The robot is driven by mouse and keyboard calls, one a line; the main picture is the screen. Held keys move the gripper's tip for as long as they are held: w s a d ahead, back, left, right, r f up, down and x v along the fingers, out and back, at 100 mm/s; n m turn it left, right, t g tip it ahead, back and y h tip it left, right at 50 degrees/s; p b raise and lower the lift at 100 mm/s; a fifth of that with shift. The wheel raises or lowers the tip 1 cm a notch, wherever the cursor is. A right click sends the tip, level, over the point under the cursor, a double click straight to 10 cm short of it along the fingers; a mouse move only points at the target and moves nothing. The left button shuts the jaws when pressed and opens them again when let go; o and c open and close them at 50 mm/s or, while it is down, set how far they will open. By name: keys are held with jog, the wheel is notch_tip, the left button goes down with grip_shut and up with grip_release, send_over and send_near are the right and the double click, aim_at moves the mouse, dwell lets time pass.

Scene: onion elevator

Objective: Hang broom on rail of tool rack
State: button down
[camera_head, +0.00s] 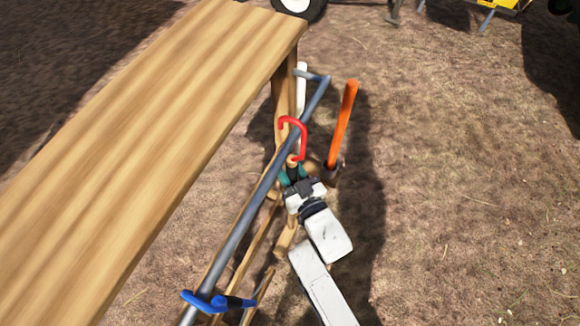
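A grey metal rail (237,226) slants along the right side of a wooden rack. A red hook (303,140) on a short tool handle (292,161) is at the rail's upper part, and its curve crosses over the rail in this view. I cannot tell whether it rests on the rail. My gripper (292,174), with teal fingertips, is just below the red hook and appears shut around that handle. The lower part of this tool, including any broom head, is hidden by the gripper and arm, so I cannot confirm it is the broom.
A blue hook (203,303) with a dark handle is at the rail's lower end. An orange handle (343,122) stands in a dark holder (332,173) right of my gripper. A wide wooden top (130,130) fills the left. Open dirt ground (470,190) lies to the right.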

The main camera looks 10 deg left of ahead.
jog(key=shift+f+b, duration=1.4)
jog(key=shift+f, duration=0.25)
jog(key=c, duration=0.7)
grip_release()
jog(key=shift+f, duration=0.15)
jog(key=v, duration=1)
jog(key=shift+s+d, duration=0.2)
jog(key=shift+s, duration=0.15)
